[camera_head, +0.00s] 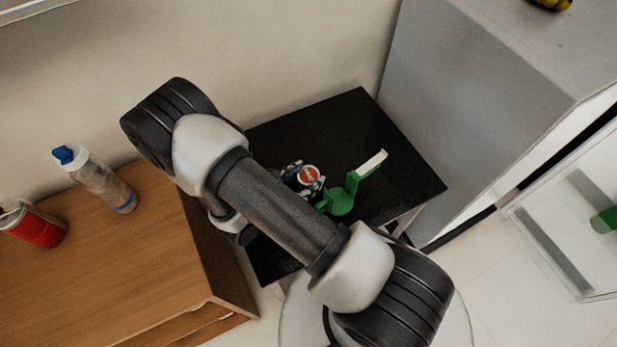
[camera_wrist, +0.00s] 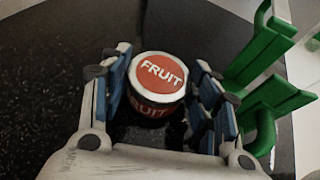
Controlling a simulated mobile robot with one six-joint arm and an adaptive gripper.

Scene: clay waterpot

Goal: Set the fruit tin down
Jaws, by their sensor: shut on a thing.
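The fruit tin (camera_wrist: 158,78) is a small round can with a red and white lid reading FRUIT, upright between my fingers in the wrist view. It also shows in the head view (camera_head: 308,175), partly hidden by my gripper. My gripper (camera_wrist: 160,100) is shut on the tin, with blue-padded fingers on its left and right sides. The black tabletop (camera_head: 400,170) lies beneath the tin. I cannot tell whether the tin's base touches it. My arm hides part of the tabletop.
A green object (camera_head: 342,200) with an upright part and a white-ended arm stands close to the right of the tin. A wooden cabinet (camera_head: 130,260) with a bottle (camera_head: 100,182) and red can (camera_head: 38,228) is left. A grey cabinet (camera_head: 470,100) is right. Black tabletop behind the tin is clear.

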